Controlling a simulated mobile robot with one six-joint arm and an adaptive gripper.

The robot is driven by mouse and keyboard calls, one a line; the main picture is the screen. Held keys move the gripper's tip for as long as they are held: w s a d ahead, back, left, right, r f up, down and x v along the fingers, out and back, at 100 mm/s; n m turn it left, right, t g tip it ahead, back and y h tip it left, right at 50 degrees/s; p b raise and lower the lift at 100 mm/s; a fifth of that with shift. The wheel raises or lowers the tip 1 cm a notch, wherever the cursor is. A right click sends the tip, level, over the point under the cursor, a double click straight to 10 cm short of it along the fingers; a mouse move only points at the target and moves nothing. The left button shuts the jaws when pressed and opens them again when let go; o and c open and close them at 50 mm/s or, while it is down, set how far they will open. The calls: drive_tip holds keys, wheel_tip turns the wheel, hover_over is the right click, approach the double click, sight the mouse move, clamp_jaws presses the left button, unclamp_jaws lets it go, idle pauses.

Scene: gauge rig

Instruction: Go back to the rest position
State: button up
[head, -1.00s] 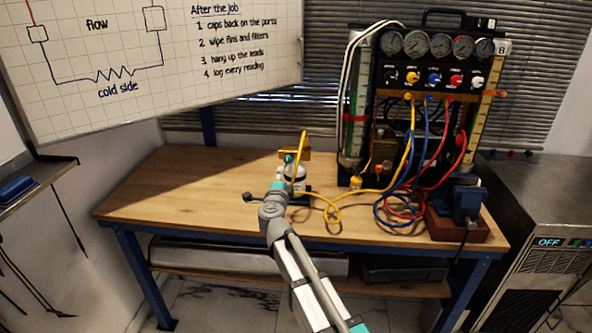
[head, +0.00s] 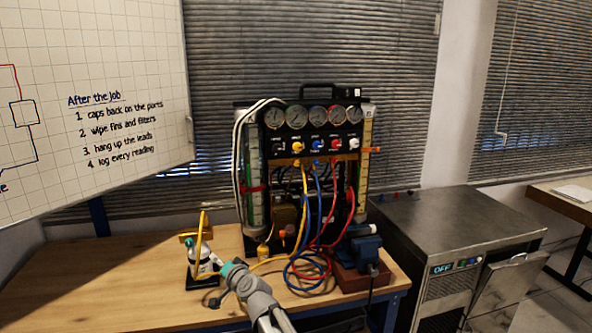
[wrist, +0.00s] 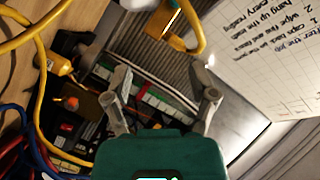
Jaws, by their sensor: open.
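My gripper (wrist: 164,88) shows in the wrist view with its two grey fingers spread and nothing between them. A yellow hose (head: 199,225) rises at the bottle beside a brass-coloured fitting (head: 188,236). In the wrist view the yellow hose (wrist: 184,45) hangs beyond the fingers, apart from them.
The gauge rig (head: 312,140) stands at the bench's back, with yellow, blue and red hoses (head: 308,262) draped in front. A blue device (head: 360,246) sits on a reddish block to the right. A metal cabinet (head: 455,225) stands beside the bench (head: 90,280). The bench's left part is clear.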

drive_tip(key=s+d+f+g+h+p, duration=0.2)
drive_tip(key=s+d, duration=0.4)
drive_tip(key=d, duration=0.7)
drive_tip(key=s+d+f+n+g+h+p, duration=0.1)
drive_tip(key=s+d+f+g+h, duration=0.3)
drive_tip(key=d, duration=0.9)
drive_tip(key=s+d+f+n+g+h+p, duration=0.1)
drive_tip(key=s+d+f+g+h+p, duration=0.2)
drive_tip(key=s+d+g, duration=0.3)
drive_tip(key=s+d+h, duration=0.1)
drive_tip(key=s+d, duration=0.2)
drive_tip(key=d, duration=0.3)
drive_tip(key=shift+s+d+g, duration=0.3)
drive_tip(key=shift+d+g, duration=0.1)
